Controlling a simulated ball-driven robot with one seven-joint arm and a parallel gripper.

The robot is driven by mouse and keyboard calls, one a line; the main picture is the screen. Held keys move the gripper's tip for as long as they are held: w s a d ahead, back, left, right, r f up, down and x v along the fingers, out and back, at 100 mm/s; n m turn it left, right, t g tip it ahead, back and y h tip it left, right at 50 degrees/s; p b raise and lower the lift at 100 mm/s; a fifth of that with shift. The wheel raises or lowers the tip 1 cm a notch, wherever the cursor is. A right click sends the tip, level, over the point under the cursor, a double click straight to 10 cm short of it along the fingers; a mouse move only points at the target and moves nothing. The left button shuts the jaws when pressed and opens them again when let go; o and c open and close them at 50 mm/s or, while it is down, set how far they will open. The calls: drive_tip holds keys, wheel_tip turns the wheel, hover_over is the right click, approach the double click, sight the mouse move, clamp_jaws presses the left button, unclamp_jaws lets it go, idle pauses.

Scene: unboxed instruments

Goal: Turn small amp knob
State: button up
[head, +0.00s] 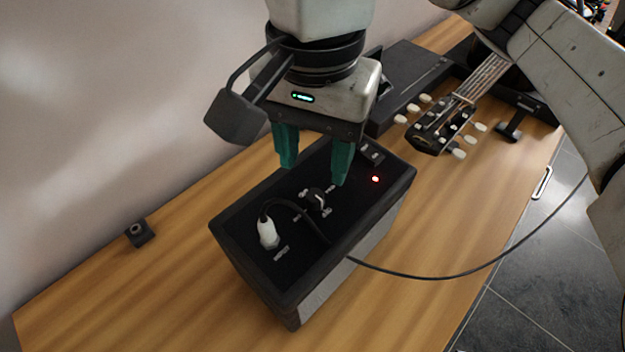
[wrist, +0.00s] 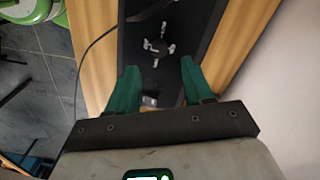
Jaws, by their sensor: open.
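The small black amp (head: 345,245) stands on the wooden bench, with its control panel on top. Its knob (head: 316,200) sits near the middle of the panel, with light markings around it. The knob also shows in the wrist view (wrist: 157,46), ahead of the fingertips. My gripper (head: 314,174) is open, with two green fingers pointing down above the amp. In the wrist view the open fingers (wrist: 158,72) have a clear gap between them and touch nothing that I can see. A switch (head: 372,153) and a lit red lamp (head: 375,179) are at the panel's far end.
A white plug (head: 267,232) with a black cable (head: 440,277) stands up from the panel near the knob. A guitar headstock (head: 445,130) and a black case (head: 408,85) lie behind the amp. A small black block (head: 139,233) is at left. The wooden bench (head: 120,300) is clear in front.

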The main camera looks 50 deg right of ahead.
sight(315, 195)
wheel_tip(315, 195, down, 6)
drive_tip(key=shift+f, duration=0.15)
idle(0.3)
clamp_jaws()
idle(0.4)
